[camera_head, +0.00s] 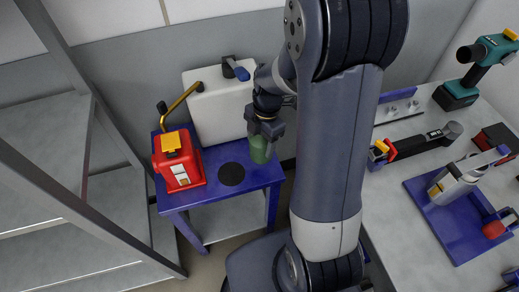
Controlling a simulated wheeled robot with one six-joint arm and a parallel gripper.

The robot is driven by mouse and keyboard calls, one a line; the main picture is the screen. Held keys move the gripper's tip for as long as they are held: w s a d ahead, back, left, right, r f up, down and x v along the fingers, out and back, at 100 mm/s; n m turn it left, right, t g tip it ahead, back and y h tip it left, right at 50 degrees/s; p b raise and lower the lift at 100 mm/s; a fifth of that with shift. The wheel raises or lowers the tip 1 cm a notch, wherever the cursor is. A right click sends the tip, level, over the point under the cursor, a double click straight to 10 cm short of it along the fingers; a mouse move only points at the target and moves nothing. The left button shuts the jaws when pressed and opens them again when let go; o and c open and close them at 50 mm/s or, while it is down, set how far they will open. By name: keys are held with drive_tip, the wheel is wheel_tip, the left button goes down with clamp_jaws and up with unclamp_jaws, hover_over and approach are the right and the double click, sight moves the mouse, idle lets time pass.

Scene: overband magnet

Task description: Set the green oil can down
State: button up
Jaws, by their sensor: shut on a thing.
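The green oil can (260,150) is in my gripper (265,130), at the right side of a small blue table (213,196). The gripper comes from above and is shut on the can's upper part. The can looks about upright. I cannot tell whether its base touches the table top. A round black spot (231,174) on the table top lies just left of the can.
A red box with a yellow top (178,162) stands on the table's left. A white canister (214,107) stands behind. A metal shelf (85,190) is at left. A workbench at right holds a blue tray (452,232), a drill (474,70) and a black tool (415,144).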

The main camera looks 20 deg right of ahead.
sight(260, 151)
drive_tip(key=f, duration=0.5)
drive_tip(key=shift+w+f, duration=0.3)
drive_tip(key=shift+f, duration=0.1)
drive_tip(key=shift+w+f, duration=0.25)
drive_tip(key=shift+f, duration=0.35)
drive_tip(key=shift+f, duration=0.1)
drive_tip(key=shift+f+b, duration=0.1)
drive_tip(key=shift+b, duration=0.25)
drive_tip(key=o, duration=1.2)
drive_tip(key=r, duration=0.4)
drive_tip(key=d+r+p, duration=0.1)
drive_tip(key=r, duration=0.7)
drive_tip(key=shift+w+d+r, duration=0.15)
drive_tip(key=shift+w+d, duration=0.15)
drive_tip(key=shift+w, duration=0.05)
